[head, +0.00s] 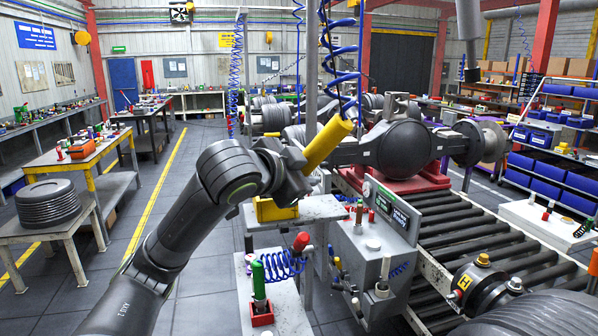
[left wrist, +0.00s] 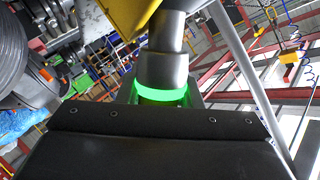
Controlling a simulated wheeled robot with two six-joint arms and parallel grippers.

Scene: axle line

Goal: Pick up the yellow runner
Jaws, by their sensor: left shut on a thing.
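The yellow runner (head: 328,145) is a thick yellow cylinder, held tilted with its upper end to the right in the head view. My left gripper (head: 296,172) is shut around its lower part, above a yellow holder (head: 275,210) on the grey stand. A blue coiled hose (head: 342,85) hangs down to the runner's upper end. In the left wrist view, a yellow part (left wrist: 125,14) shows at the top edge, above a grey cylinder (left wrist: 166,65) with a glowing green ring. The runner's lower end is hidden by the gripper. My right gripper is not in view.
The dark axle housing (head: 405,146) lies on a red support just right of the runner. A control box (head: 378,225) and roller conveyor (head: 450,240) are below it. A red-and-green tool stand (head: 262,312) is in front.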

